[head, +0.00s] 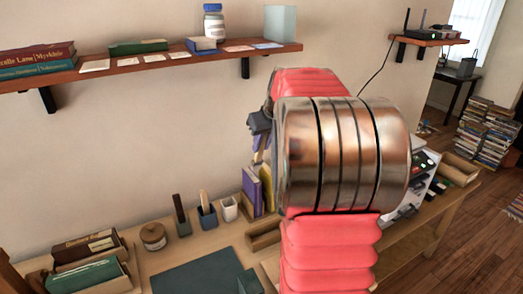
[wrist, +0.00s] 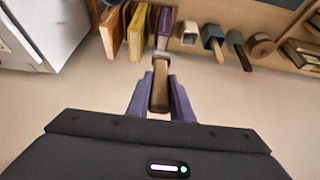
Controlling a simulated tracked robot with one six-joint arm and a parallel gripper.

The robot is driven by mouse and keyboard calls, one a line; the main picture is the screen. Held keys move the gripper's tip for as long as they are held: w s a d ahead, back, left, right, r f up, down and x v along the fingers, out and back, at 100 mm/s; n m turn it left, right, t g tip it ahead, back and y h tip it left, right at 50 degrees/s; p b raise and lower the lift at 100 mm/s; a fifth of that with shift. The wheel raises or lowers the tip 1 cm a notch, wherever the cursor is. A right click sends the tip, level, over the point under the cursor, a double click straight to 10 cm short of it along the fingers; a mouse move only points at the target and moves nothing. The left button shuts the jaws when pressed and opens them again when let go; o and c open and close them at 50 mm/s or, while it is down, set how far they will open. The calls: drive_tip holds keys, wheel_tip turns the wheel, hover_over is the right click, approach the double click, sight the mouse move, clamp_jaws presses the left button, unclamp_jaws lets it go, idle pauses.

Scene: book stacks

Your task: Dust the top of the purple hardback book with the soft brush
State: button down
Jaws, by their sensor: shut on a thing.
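The purple hardback book (head: 252,192) stands upright on the desk beside yellow books, left of my arm in the head view. In the wrist view its purple edge (wrist: 164,25) shows at the top centre. My gripper (wrist: 160,82) is shut on the wooden handle of the soft brush (wrist: 159,92). The brush points away from my gripper, its head towards the purple book. The brush end looks close to the book in the wrist view, but I cannot tell whether they touch. In the head view my arm hides most of the gripper and brush.
Yellow and orange books (wrist: 136,30) stand beside the purple one. A white cup (head: 229,208), a blue holder (head: 207,216) and a round jar (head: 153,236) stand to the left. A wall shelf (head: 150,66) hangs above. A green mat (head: 195,272) lies in front.

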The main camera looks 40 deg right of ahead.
drive_tip(key=shift+r, duration=0.75)
drive_tip(key=shift+r, duration=1.4)
drive_tip(key=shift+f, duration=0.1)
drive_tip(key=shift+w+f, duration=0.1)
drive_tip(key=shift+f, duration=1.05)
